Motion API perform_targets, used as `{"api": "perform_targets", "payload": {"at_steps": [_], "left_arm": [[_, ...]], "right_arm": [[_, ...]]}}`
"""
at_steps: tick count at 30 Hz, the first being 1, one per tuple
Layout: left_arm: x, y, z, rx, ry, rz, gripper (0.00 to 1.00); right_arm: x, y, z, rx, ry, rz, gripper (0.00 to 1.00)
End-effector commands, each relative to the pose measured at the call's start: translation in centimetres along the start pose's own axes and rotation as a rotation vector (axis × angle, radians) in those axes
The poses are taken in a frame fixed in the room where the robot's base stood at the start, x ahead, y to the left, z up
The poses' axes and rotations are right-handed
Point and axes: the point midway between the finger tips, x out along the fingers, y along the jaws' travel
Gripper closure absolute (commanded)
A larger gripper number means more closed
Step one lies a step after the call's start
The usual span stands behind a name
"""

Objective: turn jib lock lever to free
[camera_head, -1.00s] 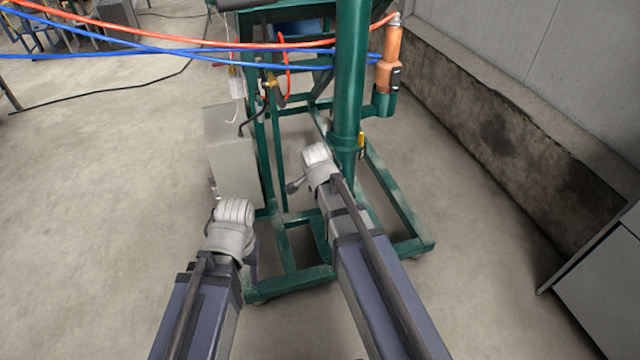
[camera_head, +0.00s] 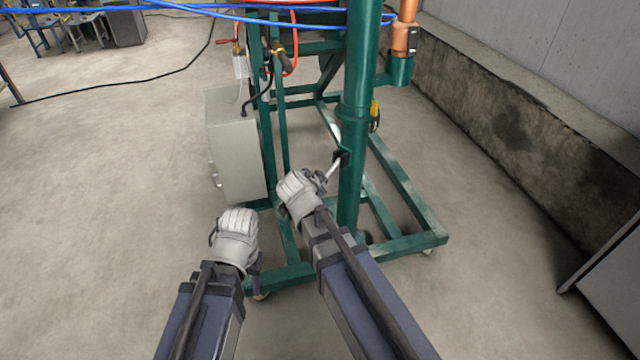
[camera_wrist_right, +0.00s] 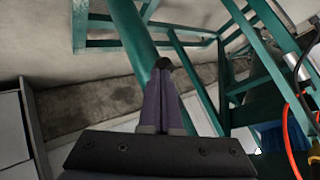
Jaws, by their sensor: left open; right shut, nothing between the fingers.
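A lever with a silver rod (camera_head: 332,169) and a black clamp (camera_head: 341,157) sits on the green column (camera_head: 355,110); I take it for the jib lock lever. My right gripper (camera_wrist_right: 165,82) is shut and empty, its purple fingers pointing toward the column. A small black piece (camera_wrist_right: 163,62) shows at its fingertips; I cannot tell whether they touch it. In the head view the right wrist is just left of and below the rod, and its fingers are hidden. My left gripper (camera_head: 257,268) is open, low and left of the stand, away from the lever.
A grey cabinet (camera_head: 235,150) stands left of the green base frame (camera_head: 405,242). A yellow and black item (camera_head: 375,114) is on the column's right side. Blue hoses (camera_head: 290,20) cross above. A concrete wall (camera_head: 500,110) runs along the right.

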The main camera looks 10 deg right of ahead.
Motion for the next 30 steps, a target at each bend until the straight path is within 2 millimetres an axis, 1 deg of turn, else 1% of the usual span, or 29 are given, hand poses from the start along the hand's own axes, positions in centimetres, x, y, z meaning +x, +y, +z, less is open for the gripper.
{"api": "perform_targets", "payload": {"at_steps": [1,3,10,30], "left_arm": [[0.57,0.05,-0.03,0.000,0.000,-0.001,0.50],[0.86,0.06,-0.05,0.001,0.000,-0.001,0.50],[1.41,0.09,-0.09,0.001,0.000,-0.003,0.50],[1.39,0.08,-0.09,0.001,0.000,-0.003,0.50]], "right_arm": [[0.42,0.26,0.30,0.000,0.000,0.000,1.00],[0.64,0.40,0.43,0.000,0.000,0.000,1.00],[1.10,0.66,0.67,0.000,0.000,0.000,1.00],[1.15,0.72,0.62,0.002,-0.003,0.002,1.00]]}}
